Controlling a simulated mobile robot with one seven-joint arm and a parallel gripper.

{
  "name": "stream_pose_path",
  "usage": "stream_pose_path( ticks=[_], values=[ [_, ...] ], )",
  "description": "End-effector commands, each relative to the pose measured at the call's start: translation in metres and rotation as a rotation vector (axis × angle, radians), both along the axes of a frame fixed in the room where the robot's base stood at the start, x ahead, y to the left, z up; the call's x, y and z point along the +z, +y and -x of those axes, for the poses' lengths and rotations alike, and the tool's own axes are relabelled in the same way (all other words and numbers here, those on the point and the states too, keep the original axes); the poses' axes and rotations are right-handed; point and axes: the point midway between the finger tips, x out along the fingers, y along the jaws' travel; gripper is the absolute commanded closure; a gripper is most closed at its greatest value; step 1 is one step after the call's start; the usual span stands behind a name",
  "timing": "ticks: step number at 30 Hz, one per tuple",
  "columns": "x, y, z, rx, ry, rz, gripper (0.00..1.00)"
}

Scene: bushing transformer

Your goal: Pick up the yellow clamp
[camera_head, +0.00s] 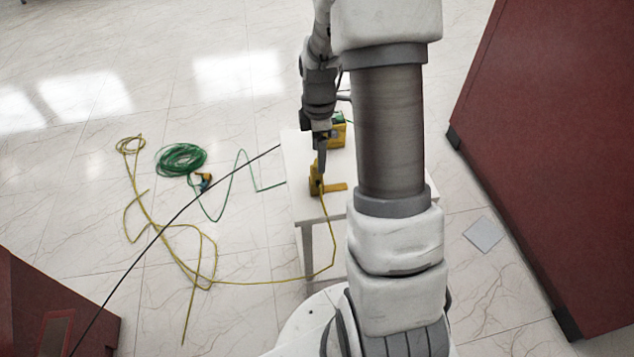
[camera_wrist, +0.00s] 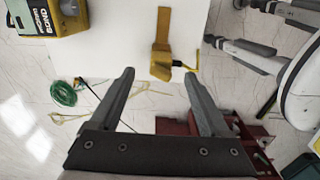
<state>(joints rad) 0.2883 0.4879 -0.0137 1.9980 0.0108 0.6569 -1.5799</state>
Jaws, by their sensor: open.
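The yellow clamp (camera_head: 332,187) sits on a small white table (camera_head: 304,213), with a yellow cable (camera_head: 331,236) running from it over the table's front edge. In the wrist view the yellow clamp (camera_wrist: 162,61) lies beyond the fingertips, roughly between them, with its long flat part pointing away from me. My gripper (camera_head: 320,163) is just above the clamp in the head view and points down. In the wrist view my gripper (camera_wrist: 158,77) is open, and nothing is between its fingers. My arm hides the right part of the table.
A yellow and green box (camera_head: 338,135) stands on the table behind the clamp; it shows at the top left of the wrist view (camera_wrist: 47,16). A green cable coil (camera_head: 181,159) and loose yellow cable lie on the floor at left. Dark red bodies stand right (camera_head: 557,160) and lower left.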

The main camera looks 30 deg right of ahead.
Motion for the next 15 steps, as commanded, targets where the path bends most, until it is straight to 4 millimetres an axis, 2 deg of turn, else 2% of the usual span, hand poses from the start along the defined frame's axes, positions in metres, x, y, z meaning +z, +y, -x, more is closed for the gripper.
stream_pose_path(
  ticks=[1,4,15],
  values=[
    [-0.014,0.000,0.001,0.000,0.004,-0.001,0.20],
    [-0.030,0.000,0.001,0.000,0.003,-0.001,0.20],
    [-0.056,0.002,0.001,-0.001,0.001,0.000,0.20]
  ],
)
